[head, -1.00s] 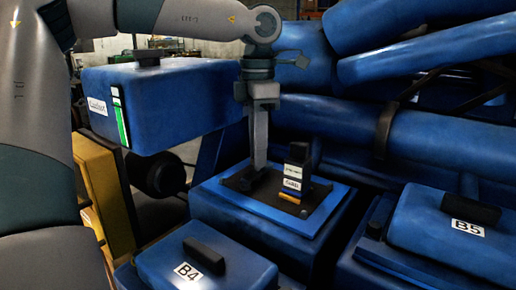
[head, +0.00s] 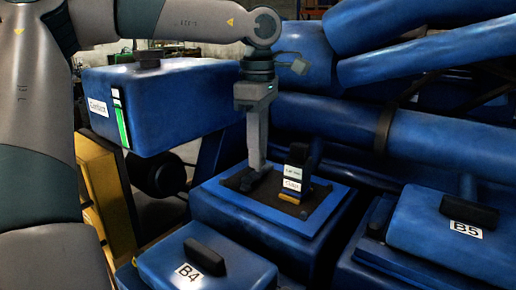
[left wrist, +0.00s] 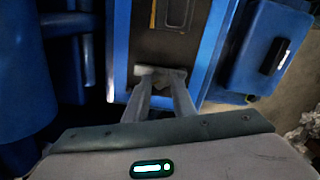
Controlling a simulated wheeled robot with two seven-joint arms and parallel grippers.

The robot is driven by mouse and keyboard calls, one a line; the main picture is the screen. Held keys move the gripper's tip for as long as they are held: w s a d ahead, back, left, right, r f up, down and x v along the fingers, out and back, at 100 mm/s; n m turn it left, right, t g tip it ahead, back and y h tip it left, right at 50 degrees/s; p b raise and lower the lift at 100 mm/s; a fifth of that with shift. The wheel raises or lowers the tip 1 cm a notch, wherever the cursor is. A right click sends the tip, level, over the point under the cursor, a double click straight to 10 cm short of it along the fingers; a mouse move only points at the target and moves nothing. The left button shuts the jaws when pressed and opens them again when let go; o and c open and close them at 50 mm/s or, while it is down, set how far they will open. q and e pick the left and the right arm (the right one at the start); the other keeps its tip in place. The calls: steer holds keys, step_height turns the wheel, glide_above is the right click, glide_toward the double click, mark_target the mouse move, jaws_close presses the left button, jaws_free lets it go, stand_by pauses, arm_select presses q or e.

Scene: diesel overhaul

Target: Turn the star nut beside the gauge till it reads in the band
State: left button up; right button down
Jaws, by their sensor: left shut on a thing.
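My left gripper (head: 257,166) points straight down at the dark plate (head: 262,196) on top of a blue block. It is shut on a small grey piece, seemingly the star nut (left wrist: 158,72), which shows at the fingertips in the left wrist view. In the head view the nut is mostly hidden by the fingers. The gauge (head: 293,178) is a black upright block with white labels and a yellow-orange strip at its foot, standing just right of the gripper. Its reading is too small to make out. My right gripper is not in view.
A blue cover marked B4 (head: 206,262) is in front, and another marked B5 (head: 440,232) is at right. A blue box with a green-and-white strip (head: 170,100) hangs at left. Thick blue pipes (head: 420,142) cross behind the gauge.

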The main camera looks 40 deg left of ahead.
arm_select(q)
steer(key=shift+r, duration=0.1)
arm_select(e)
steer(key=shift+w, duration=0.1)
arm_select(q)
steer(key=o, duration=1.1)
steer(key=shift+c, duration=0.2)
steer(key=shift+r, duration=0.55)
step_height(320, 180, up, 16)
steer(key=b, duration=0.1)
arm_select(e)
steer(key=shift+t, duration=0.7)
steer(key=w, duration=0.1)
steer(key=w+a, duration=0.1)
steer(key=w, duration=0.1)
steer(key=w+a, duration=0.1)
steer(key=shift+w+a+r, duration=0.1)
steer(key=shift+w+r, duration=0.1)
arm_select(q)
steer(key=shift+r, duration=0.1)
